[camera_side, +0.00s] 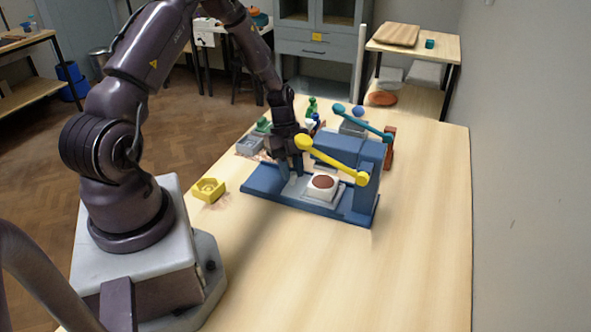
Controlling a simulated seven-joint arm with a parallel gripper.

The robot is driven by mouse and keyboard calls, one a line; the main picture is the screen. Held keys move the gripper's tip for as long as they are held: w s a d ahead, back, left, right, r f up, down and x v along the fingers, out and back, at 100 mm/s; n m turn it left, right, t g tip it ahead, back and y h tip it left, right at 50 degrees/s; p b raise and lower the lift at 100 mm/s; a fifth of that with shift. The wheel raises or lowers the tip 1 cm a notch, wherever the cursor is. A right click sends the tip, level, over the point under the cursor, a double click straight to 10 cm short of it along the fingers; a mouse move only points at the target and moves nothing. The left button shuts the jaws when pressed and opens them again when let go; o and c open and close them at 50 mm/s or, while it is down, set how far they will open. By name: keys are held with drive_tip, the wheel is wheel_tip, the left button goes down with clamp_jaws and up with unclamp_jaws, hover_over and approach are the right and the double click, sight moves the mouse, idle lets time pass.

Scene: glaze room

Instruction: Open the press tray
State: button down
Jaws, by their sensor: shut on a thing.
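The press is a blue machine (362,155) on a long blue base (264,184) on the wooden table. It has a yellow lever (333,158) on its near side and a teal lever (362,122) farther back. The pale grey press tray (316,194) lies on the base, partly out to the left of the press body. A white block with a round brown disc (324,181) sits on the tray. My gripper (291,177) points down at the tray's left end and is shut on it. The exact grip is small and partly hidden by the fingers.
A yellow holder (208,189) stands left of the press. A grey box (249,145) and small green, white and blue items lie behind my gripper. A brown-red block (389,147) stands behind the press. The table's front and right side are clear.

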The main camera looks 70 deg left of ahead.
drive_tip(key=s+a, duration=0.6)
drive_tip(key=a, duration=0.1)
drive_tip(key=shift+s, duration=0.4)
drive_tip(key=c, duration=1)
unclamp_jaws()
drive_tip(key=v, duration=1.3)
